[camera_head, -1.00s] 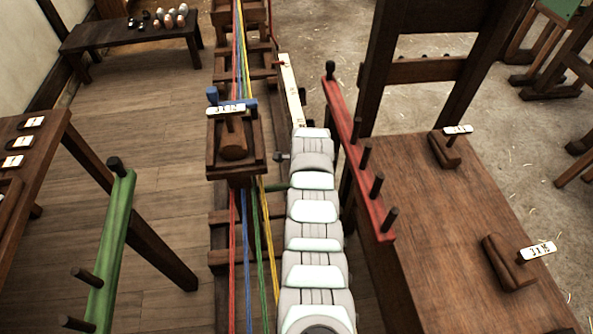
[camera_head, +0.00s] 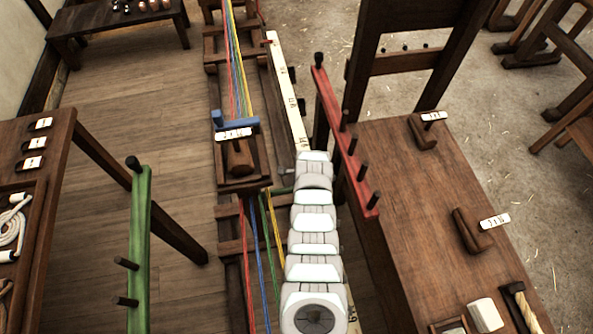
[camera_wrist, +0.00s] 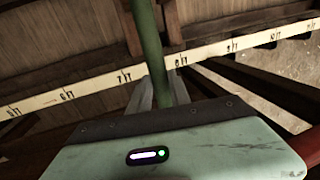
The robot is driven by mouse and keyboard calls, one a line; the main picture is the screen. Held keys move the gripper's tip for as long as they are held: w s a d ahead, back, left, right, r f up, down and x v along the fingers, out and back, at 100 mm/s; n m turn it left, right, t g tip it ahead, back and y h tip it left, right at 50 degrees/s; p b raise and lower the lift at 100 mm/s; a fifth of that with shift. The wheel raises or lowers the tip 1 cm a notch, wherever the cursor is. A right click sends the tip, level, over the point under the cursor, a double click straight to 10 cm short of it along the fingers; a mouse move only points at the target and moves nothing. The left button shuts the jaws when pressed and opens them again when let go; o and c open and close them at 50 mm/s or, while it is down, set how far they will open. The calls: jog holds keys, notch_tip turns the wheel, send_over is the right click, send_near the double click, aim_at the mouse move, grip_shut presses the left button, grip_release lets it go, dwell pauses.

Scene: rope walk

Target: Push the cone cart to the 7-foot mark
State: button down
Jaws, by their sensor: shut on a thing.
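The cone cart (camera_head: 222,184) is a dark wooden sled on the rail track, left of my arm in the head view. It carries a wooden cone block (camera_head: 239,158), a blue bar (camera_head: 240,122) and a white label. A green bar (camera_head: 281,190) joins its right side. In the wrist view my gripper (camera_wrist: 157,94) is shut on the green bar (camera_wrist: 147,35). The cream measuring strip (camera_wrist: 205,52) runs across behind it, and the bar crosses it between the 7 FT and 8 FT marks.
Red, blue, green and yellow strands (camera_head: 266,255) run through the cart along the track. A red peg rail (camera_head: 340,140) and a workbench (camera_head: 400,200) stand close right of my arm. A green peg rail (camera_head: 139,240) stands left.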

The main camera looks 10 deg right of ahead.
jog(key=s+p, duration=1.3)
jog(key=s, duration=0.7)
jog(key=c, duration=1.4)
grip_release()
jog(key=shift+s, duration=0.1)
jog(key=shift+o, duration=0.8)
notch_tip(320, 180, up, 11)
jog(key=s+b, duration=0.2)
jog(key=shift+f, duration=0.2)
